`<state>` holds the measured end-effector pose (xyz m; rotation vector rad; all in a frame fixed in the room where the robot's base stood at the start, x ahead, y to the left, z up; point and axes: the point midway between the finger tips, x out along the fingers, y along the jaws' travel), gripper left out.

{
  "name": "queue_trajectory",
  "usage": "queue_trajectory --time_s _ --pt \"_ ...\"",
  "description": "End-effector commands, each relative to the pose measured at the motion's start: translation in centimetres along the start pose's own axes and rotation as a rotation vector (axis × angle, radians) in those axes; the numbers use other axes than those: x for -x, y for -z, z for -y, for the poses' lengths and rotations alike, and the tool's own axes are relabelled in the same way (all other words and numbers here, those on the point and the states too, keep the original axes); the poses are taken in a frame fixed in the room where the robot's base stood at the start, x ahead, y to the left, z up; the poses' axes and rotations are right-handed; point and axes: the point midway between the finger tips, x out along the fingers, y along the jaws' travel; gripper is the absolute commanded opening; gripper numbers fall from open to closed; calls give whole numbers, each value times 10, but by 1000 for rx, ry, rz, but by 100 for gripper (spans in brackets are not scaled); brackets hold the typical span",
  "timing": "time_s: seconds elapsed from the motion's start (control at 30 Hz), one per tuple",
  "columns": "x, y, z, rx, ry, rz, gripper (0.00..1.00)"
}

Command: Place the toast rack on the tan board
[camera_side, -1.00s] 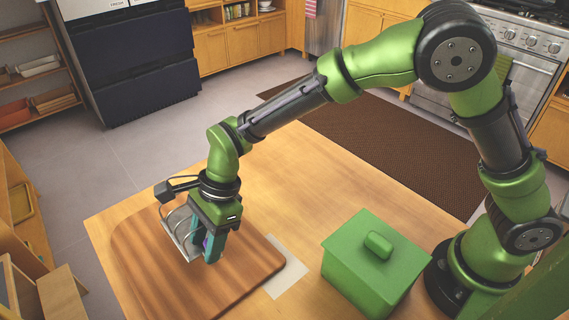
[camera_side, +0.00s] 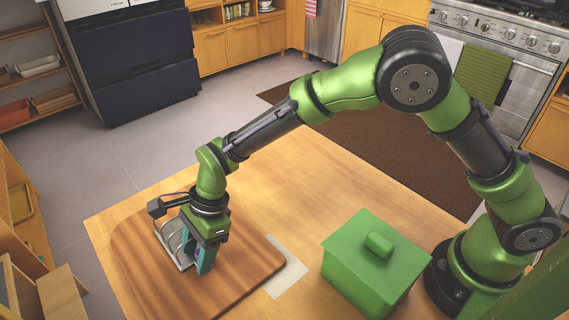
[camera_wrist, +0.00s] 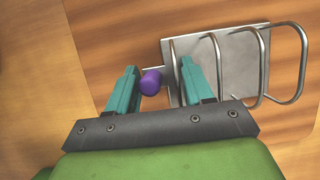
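The toast rack (camera_side: 172,243) is a metal plate with several wire hoops and a purple knob (camera_wrist: 151,82) at one end. In the side view it is low over the back left part of the tan board (camera_side: 240,262) and looks to rest on it, though my gripper hides part of it. It also shows in the wrist view (camera_wrist: 232,62). My gripper (camera_side: 205,268) points down at the rack's knob end. In the wrist view its teal fingers (camera_wrist: 160,70) stand apart on either side of the knob, with a gap between the knob and the right finger.
A green lidded box (camera_side: 372,265) stands on the wooden table (camera_side: 300,195), right of the board. A pale flat sheet (camera_side: 288,278) lies beside the board's right edge. The table behind the board and box is clear.

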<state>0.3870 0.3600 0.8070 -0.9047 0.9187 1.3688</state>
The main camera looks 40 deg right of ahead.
Motion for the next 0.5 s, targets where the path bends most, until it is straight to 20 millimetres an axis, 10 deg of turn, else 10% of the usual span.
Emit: queue_trajectory --time_s 0.5 --pt "14 -2 0 0 2 1 70"
